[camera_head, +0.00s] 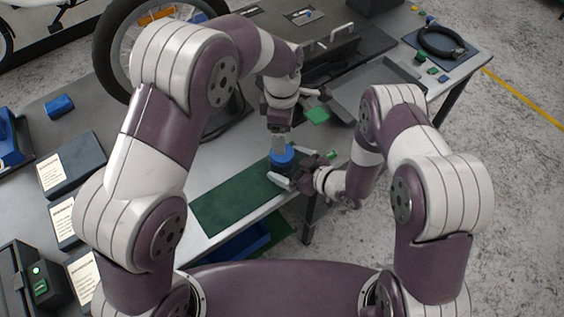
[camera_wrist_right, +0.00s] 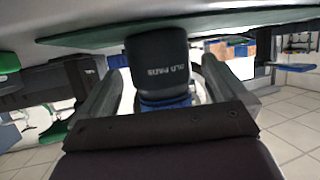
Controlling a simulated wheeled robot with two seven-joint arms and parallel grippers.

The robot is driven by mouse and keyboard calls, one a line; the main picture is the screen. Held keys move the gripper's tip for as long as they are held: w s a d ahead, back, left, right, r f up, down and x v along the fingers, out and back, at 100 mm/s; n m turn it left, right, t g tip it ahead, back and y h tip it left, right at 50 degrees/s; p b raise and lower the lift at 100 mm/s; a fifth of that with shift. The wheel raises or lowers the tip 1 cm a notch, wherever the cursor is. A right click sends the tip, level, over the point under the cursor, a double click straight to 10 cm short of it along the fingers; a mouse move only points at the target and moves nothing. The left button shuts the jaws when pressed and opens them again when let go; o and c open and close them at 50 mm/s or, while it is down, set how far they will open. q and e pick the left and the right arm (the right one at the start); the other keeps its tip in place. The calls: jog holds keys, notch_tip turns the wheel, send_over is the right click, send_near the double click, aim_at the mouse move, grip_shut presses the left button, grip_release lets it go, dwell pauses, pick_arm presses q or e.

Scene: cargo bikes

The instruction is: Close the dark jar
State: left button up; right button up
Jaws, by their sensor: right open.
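The dark jar (camera_wrist_right: 160,68) stands on the green mat (camera_head: 228,200) near the table's front edge; the wrist view shows it upside down, with pale lettering. A blue lid (camera_head: 283,155) is at the jar's top, and also shows in the wrist view (camera_wrist_right: 165,103); I cannot tell whether it is fully seated. My right gripper (camera_head: 296,171) is open, with one finger on each side of the jar. My left gripper (camera_head: 279,146) points down from above, its fingertips at the lid; whether they grip it is unclear.
A bike wheel (camera_head: 108,50) stands at the back left. A blue cylinder (camera_head: 59,105) and dark boxes (camera_head: 80,160) lie on the left of the table. A grey tray (camera_head: 362,88) and a black cable coil (camera_head: 440,41) are at the back right. A blue bin (camera_head: 243,243) sits below the front edge.

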jog(key=shift+x, duration=1.35)
jog(key=c, duration=1.6)
grip_shut()
pick_arm(q)
jog(key=m, duration=0.4)
jog(key=shift+m, duration=0.3)
jog(key=m, duration=0.4)
